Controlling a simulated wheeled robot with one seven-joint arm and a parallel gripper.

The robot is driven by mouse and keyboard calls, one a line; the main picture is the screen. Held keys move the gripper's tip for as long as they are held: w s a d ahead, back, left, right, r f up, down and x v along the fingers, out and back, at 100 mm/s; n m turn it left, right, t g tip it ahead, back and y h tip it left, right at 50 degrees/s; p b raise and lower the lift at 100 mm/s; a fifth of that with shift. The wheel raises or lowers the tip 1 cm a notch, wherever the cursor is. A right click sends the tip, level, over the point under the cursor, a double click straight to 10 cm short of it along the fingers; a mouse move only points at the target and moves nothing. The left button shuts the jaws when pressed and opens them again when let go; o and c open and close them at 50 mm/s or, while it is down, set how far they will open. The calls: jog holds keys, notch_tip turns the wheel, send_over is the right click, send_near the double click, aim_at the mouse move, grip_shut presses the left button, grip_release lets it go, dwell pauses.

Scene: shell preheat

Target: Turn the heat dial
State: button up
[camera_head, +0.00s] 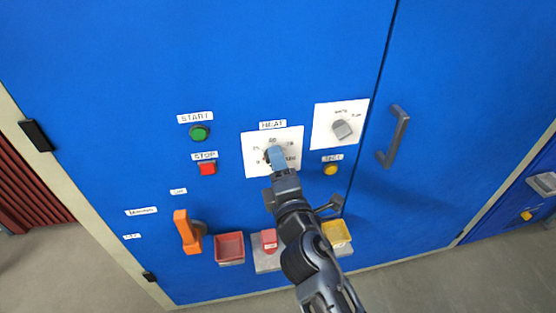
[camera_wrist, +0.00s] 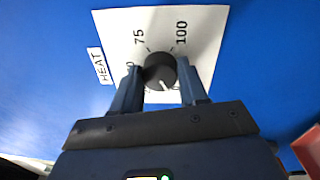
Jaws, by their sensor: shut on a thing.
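The heat dial is a round dark knob (camera_wrist: 160,70) on a white scale plate (camera_wrist: 205,25), with 75 and 100 readable in the wrist view. A HEAT label (camera_wrist: 101,66) is beside the plate. In the head view the plate (camera_head: 250,142) is mid-panel, and the knob is mostly hidden behind my gripper (camera_head: 275,158). In the wrist view my gripper (camera_wrist: 162,88) has one finger on each side of the knob and is shut on it. A light pointer mark shows on the knob's lower part; the number it faces is hidden.
The blue cabinet has a green START button (camera_head: 199,132), a red STOP button (camera_head: 207,168), a grey selector knob (camera_head: 342,129), a yellow button (camera_head: 330,169), an orange lever (camera_head: 186,232) and a door handle (camera_head: 396,137). A red bin (camera_head: 230,247) and yellow bin (camera_head: 336,233) sit below.

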jog(key=shift+n, duration=0.5)
jog(key=o, duration=1.1)
jog(key=shift+c, duration=0.2)
jog(key=shift+s, duration=0.1)
jog(key=v, duration=0.7)
jog(key=shift+s, duration=0.3)
jog(key=shift+d, duration=0.1)
